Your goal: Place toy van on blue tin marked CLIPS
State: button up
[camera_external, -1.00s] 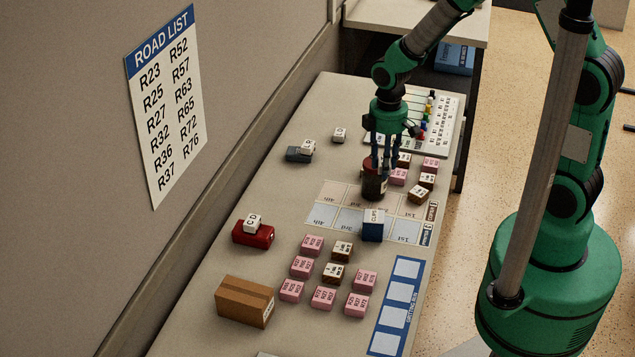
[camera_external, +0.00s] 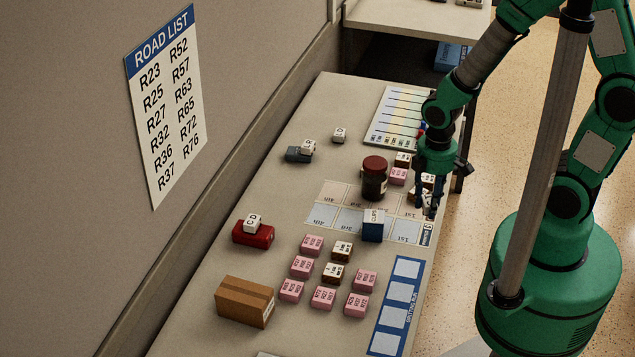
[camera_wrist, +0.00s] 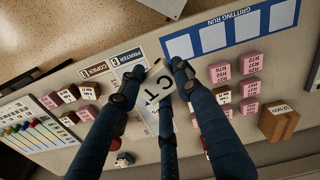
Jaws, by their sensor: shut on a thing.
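My gripper (camera_external: 431,204) is low over the right edge of the table, to the right of the blue tin (camera_external: 373,230). The tin stands upright on the printed mat, with CLIPS on its white label. In the wrist view my fingers (camera_wrist: 155,82) close around a small white-faced thing (camera_wrist: 157,96) with letters that look like C and T. Most of it is hidden by the fingers, so I cannot tell its shape or whether it is the toy van. It is barely visible in the external view.
A brown jar with a dark red lid (camera_external: 374,180) stands just behind the tin. Pink and brown blocks (camera_external: 311,244) lie in front. A red thing (camera_external: 250,237) bears a white lettered block. A cardboard box (camera_external: 244,302) is at the front left.

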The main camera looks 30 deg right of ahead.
jog(key=shift+f, duration=2.45)
jog(key=shift+w, duration=0.15)
send_over(374, 217)
jog(key=shift+f+b, duration=0.45)
jog(key=shift+f, duration=0.35)
jog(key=shift+f, duration=1.75)
jog(key=shift+f+b, duration=0.15)
jog(key=shift+b, duration=0.2)
jog(key=o, duration=1.1)
